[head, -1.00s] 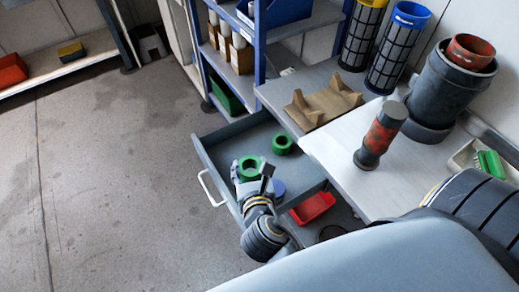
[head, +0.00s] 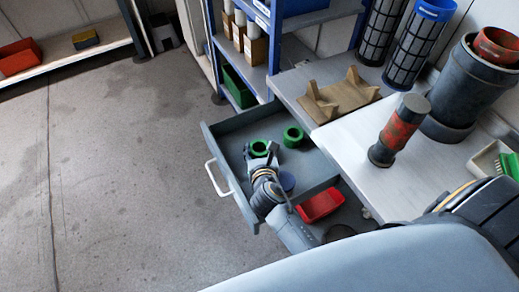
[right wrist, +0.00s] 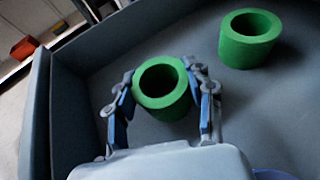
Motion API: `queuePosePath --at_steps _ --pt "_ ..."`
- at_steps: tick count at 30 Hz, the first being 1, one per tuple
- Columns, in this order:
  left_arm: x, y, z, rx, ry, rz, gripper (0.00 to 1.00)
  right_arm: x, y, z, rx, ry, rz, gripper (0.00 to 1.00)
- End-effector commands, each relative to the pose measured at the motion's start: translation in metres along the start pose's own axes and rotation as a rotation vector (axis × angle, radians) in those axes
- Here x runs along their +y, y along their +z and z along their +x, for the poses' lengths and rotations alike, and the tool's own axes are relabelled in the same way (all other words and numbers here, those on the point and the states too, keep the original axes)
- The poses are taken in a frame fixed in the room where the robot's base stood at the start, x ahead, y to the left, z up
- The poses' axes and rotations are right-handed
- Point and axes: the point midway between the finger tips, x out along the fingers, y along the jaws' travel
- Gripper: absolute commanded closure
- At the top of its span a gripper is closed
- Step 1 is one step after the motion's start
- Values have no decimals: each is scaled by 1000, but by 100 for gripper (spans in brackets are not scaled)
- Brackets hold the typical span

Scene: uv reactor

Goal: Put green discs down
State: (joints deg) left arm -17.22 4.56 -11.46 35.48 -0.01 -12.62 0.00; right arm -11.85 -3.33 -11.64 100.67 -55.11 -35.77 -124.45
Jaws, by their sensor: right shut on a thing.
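One green disc, a thick ring with a wide hole (head: 253,151), is between the fingers of my right gripper (head: 262,157), inside the open grey drawer (head: 222,160). The right wrist view shows this green disc (right wrist: 166,109) upright with its hole up and the right gripper (right wrist: 160,78) shut on it from both sides. I cannot tell surely whether it touches the drawer floor. A second green disc (head: 293,143) stands apart on the drawer floor, farther back; it also shows in the right wrist view (right wrist: 246,59). My left gripper is not in view.
A blue round thing (head: 287,181) lies in the drawer near my right wrist. A red bin (head: 320,205) is right of the drawer. The workbench (head: 350,150) holds a red and grey cylinder (head: 398,132) and a brown cradle (head: 340,99). Drawer floor between the discs is clear.

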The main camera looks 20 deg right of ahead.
Motion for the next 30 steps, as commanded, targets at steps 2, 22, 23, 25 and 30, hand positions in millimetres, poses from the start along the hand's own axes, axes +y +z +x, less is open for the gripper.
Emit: queuePosePath --at_steps 2,22,23,25,30 --pt "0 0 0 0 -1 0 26 0 1 0 -2 0 0 78" --pt "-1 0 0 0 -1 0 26 0 -2 1 -1 0 0 25" --pt "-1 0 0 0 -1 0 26 0 -1 0 -1 0 0 25" --pt "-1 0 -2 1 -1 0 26 0 2 -1 -1 0 1 25" --pt "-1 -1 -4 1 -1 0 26 0 1 -26 1 0 0 25"
